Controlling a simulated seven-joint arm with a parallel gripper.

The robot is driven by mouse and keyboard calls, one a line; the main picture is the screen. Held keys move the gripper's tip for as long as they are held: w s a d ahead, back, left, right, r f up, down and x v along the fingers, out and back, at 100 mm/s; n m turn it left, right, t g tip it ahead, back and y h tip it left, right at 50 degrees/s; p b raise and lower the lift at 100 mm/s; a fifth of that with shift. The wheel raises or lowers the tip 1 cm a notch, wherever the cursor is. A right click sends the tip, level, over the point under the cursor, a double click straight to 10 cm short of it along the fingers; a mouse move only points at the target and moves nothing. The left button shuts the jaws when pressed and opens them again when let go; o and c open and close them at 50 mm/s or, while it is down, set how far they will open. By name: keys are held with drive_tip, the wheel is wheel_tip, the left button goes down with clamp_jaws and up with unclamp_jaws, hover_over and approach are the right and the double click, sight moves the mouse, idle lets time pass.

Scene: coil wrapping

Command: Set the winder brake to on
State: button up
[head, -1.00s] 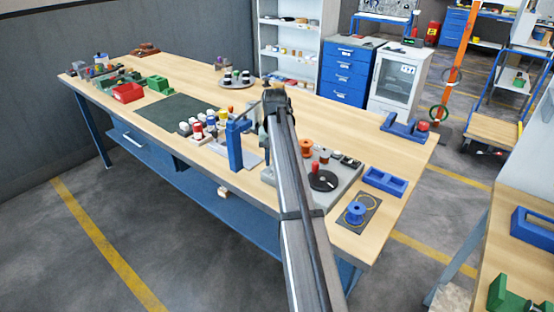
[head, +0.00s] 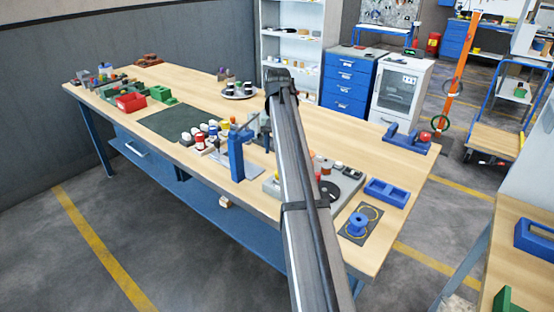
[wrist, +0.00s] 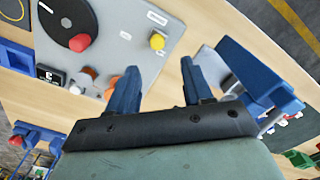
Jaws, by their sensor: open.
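The grey winder plate (head: 271,184) is on the bench in the head view, partly hidden behind my arm. In the wrist view the plate (wrist: 110,18) fills the upper left. It carries a black disc (wrist: 72,14) with a red knob (wrist: 80,42) at its edge, a yellow button (wrist: 157,40), and an orange part (wrist: 112,84) partly behind a finger. Small labels are unreadable, so I cannot tell which control is the brake or its setting. My gripper (wrist: 160,68) is open and empty, its blue fingers apart, below the yellow button in the picture.
A blue upright stand (head: 236,155) rises left of the plate; it looms close right of my gripper in the wrist view (wrist: 255,70). A blue tray (head: 386,192) and a blue spool (head: 357,225) lie at the right.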

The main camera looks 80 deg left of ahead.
drive_tip(key=shift+r, duration=2.45)
